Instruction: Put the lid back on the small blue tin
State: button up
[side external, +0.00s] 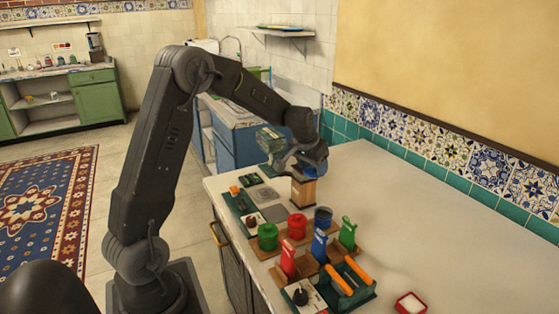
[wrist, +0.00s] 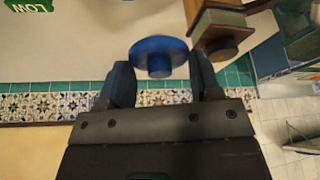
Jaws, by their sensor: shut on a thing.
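My gripper (side external: 308,166) is above the far part of the counter and shut on the blue lid (side external: 315,171). In the wrist view, the round blue lid (wrist: 158,45) has its stub between the two fingertips (wrist: 160,72). The small blue tin (side external: 323,222) stands with an open, dark top on a wooden rack, nearer the camera than the lid and clear of it. The tin is not clearly visible in the wrist view. The fingertips are small and partly hidden in the side view.
A wooden block-like object (side external: 303,192) stands just below my gripper. Red (side external: 297,226) and green (side external: 267,236) tins stand beside the blue tin, with upright red, blue and green handled pieces close by. A green caddy with orange handles (side external: 346,285) is in front. The right counter is mostly clear.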

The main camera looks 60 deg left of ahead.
jog(key=shift+m, duration=0.4)
jog(key=shift+w+d+f, duration=0.4)
jog(key=shift+d+f, duration=0.2)
jog(key=shift+f, duration=1.3)
jog(key=shift+w+d+f, duration=0.4)
jog(key=shift+d+f, duration=0.15)
jog(key=shift+f, duration=1.4)
jog(key=shift+w+d+f, duration=0.4)
jog(key=shift+d+f, duration=0.2)
jog(key=shift+f, duration=1.3)
jog(key=shift+f, duration=0.1)
jog(key=o, duration=1.2)
notch_tip(320, 180, up, 7)
